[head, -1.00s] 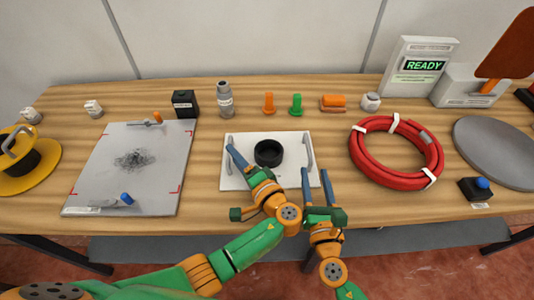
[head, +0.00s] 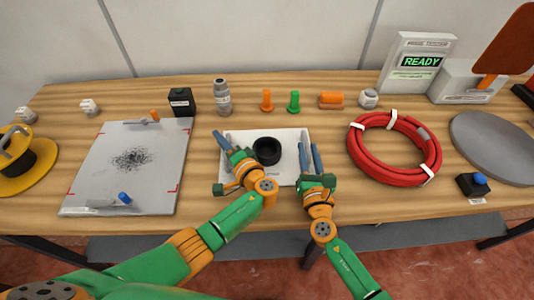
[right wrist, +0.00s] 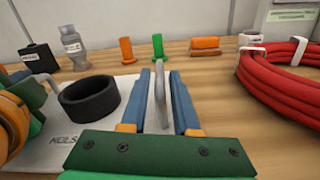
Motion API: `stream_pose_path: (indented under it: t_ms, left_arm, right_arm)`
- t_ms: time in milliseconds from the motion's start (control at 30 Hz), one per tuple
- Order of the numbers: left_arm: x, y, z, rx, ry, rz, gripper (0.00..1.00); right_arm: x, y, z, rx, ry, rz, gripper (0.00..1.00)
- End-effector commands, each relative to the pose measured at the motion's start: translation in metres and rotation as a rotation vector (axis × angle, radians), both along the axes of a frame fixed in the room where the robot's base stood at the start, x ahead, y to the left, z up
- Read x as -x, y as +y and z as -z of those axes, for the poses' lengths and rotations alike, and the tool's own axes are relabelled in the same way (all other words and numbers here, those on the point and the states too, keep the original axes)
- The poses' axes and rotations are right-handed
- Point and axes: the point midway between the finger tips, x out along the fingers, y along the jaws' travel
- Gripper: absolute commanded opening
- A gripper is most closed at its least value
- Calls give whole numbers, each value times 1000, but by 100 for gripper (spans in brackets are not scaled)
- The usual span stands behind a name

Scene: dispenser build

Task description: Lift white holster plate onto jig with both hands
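The white holster plate (head: 288,176) lies on the table at centre, with a black ring (head: 267,151) on it and an upright grey handle at its right edge, seen in the right wrist view (right wrist: 160,92). My right gripper (head: 310,157) is open, its two blue fingers on either side of that handle with gaps showing. My left gripper (head: 223,141) is at the plate's left edge, where it hides the left handle; its finger spacing is unclear. A grey board with red corner marks (head: 105,165), apparently the jig, lies to the left.
A red hose coil (head: 394,150) lies right of the plate. Behind stand a grey bottle (head: 222,97), a black box (head: 182,102), an orange peg (head: 266,101) and a green peg (head: 294,102). Bare table separates the board and plate.

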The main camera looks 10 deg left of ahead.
Motion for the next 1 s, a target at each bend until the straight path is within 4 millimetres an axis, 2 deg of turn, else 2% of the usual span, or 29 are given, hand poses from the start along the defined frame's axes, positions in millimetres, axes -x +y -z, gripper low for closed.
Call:
stream_pose_path:
  t_ms: [33, 67, 100, 1000]
  left_arm:
    - [0, 0, 0, 0, 0, 0, 12]
    - [0, 0, 0, 0, 0, 0, 4]
    - [0, 0, 0, 0, 0, 0, 0]
    - [0, -1, 1, 1, 1, 0, 0]
  right_arm:
    - [0, 0, 0, 0, 0, 0, 13]
    - [0, 0, 0, 0, 0, 0, 4]
    - [0, 0, 0, 0, 0, 0, 0]
    - [0, 0, 0, -2, 0, -1, 0]
